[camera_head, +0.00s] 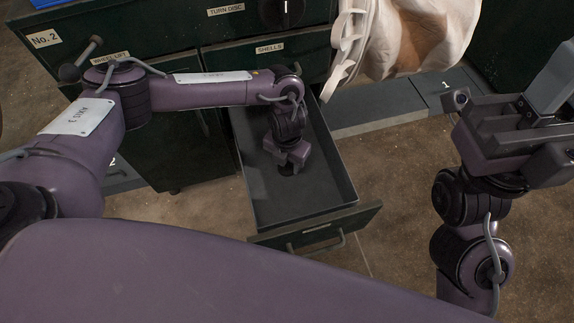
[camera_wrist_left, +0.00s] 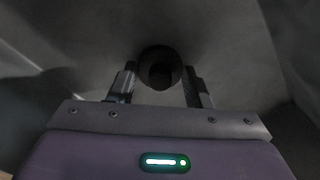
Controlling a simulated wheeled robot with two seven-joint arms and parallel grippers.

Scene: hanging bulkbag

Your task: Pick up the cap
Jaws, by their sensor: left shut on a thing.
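The cap is a dark, round, hollow piece (camera_wrist_left: 160,70) between the fingers of my left gripper (camera_wrist_left: 158,88) in the left wrist view. The fingers are shut on it, one on each side. In the head view my left gripper (camera_head: 287,170) points down inside the open drawer (camera_head: 300,208), low over its floor. There the cap shows only as a small dark patch, mostly hidden by the gripper. My right gripper (camera_head: 535,125) is raised at the right, away from the drawer; its finger opening is unclear.
The drawer is pulled out from a dark green cabinet (camera_head: 268,62) labelled SHELLS. Its walls surround my left gripper. A grey step (camera_head: 385,112) runs along the floor. The drawer's front half is clear.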

